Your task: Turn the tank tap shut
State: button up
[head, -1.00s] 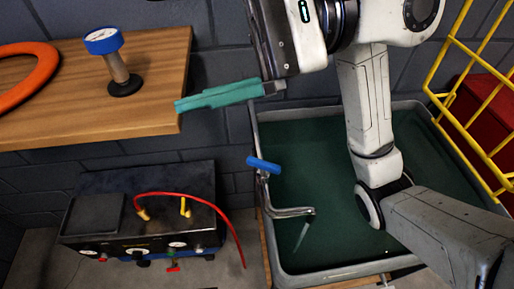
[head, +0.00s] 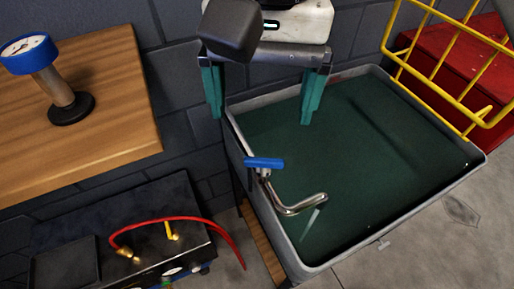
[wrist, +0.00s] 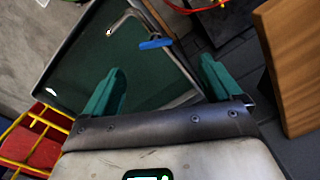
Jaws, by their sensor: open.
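The tap (head: 300,204) is a curved metal spout on the left rim of the grey tank (head: 278,240). Its blue lever handle (head: 263,163) lies roughly level across the picture. A thin pale stream (head: 311,221) falls from the spout into the tank. My gripper (head: 261,118) is open and empty, with two teal fingers pointing down, above and behind the handle in the head view. In the wrist view the blue handle (wrist: 155,44) shows beyond and between the fingertips (wrist: 160,66), apart from them.
A wooden bench (head: 100,150) with a blue-rimmed gauge (head: 30,55) is at left. Below it stands a dark box (head: 65,235) with a red hose (head: 180,219). A yellow wire rack (head: 410,60) and a red box (head: 440,55) are at right.

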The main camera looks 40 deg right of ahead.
aim_at(264, 160)
jog(key=f, duration=1.1)
jog(key=shift+d+b, duration=0.3)
jog(key=shift+b, duration=0.1)
jog(key=shift+c, duration=0.2)
jog(key=c, duration=1)
